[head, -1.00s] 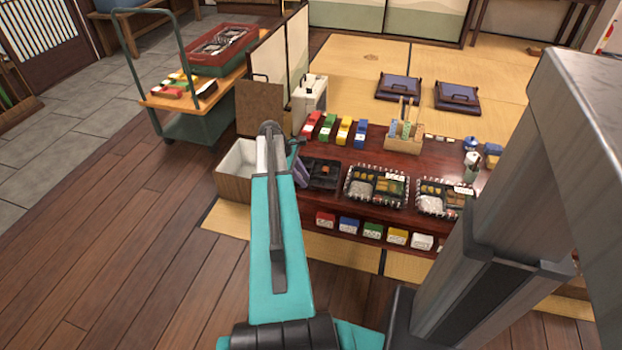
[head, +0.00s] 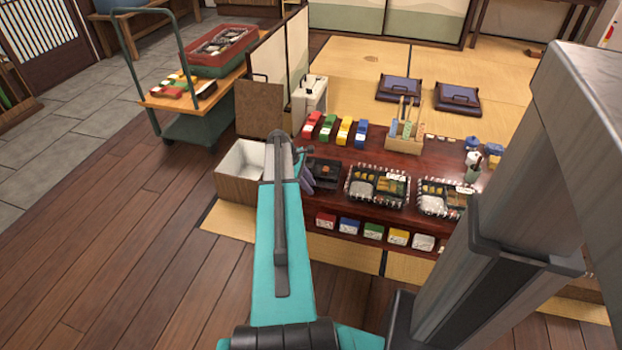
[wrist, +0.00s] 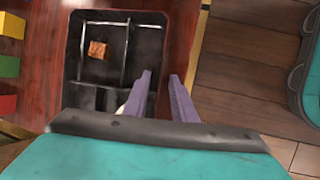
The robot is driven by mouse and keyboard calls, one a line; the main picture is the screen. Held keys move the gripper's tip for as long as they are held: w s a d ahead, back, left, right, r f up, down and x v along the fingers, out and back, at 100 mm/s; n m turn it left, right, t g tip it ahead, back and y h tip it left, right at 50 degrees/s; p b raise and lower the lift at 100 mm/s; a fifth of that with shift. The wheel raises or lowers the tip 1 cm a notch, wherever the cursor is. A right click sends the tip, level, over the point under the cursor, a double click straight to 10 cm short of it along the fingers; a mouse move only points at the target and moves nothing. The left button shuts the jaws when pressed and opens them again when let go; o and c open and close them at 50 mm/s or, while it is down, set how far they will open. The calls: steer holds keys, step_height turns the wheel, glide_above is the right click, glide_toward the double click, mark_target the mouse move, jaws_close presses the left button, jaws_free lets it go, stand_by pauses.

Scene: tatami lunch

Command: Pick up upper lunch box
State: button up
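A black divided lunch box (head: 326,172) with one orange-brown piece of food sits at the left end of the low dark-red table. The wrist view shows the same box (wrist: 88,62) from above, mostly empty. My gripper (head: 306,178) is at its near right-hand side in the wrist view, where two purple fingers (wrist: 161,76) stand apart with nothing held. There the fingers appear on either side of the box's right wall; contact and height cannot be told. Two filled lunch boxes, a middle one (head: 377,202) and a right one (head: 440,211), stand beside it. Whether any boxes are stacked is unclear.
Red, green, yellow and blue blocks (head: 327,129) line the table's far side, near a wooden holder (head: 405,148). A white-lined bin (head: 226,184) stands left of the table. A cart (head: 158,101) is farther left. The wooden floor at left is clear.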

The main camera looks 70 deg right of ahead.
jaws_close()
steer(key=shift+r, duration=0.15)
steer(key=shift+r+p, duration=0.65)
steer(key=shift+r, duration=0.8)
steer(key=shift+a+r, duration=0.2)
steer(key=shift+r, duration=0.1)
steer(key=w+a+r+p, duration=0.1)
steer(key=a+p, duration=0.1)
steer(key=a, duration=1.3)
steer(key=shift+w+a+p, duration=0.15)
steer(key=shift+a+p, duration=0.15)
steer(key=shift+p, duration=0.05)
steer(key=shift+r, duration=0.1)
steer(key=shift+w, duration=0.1)
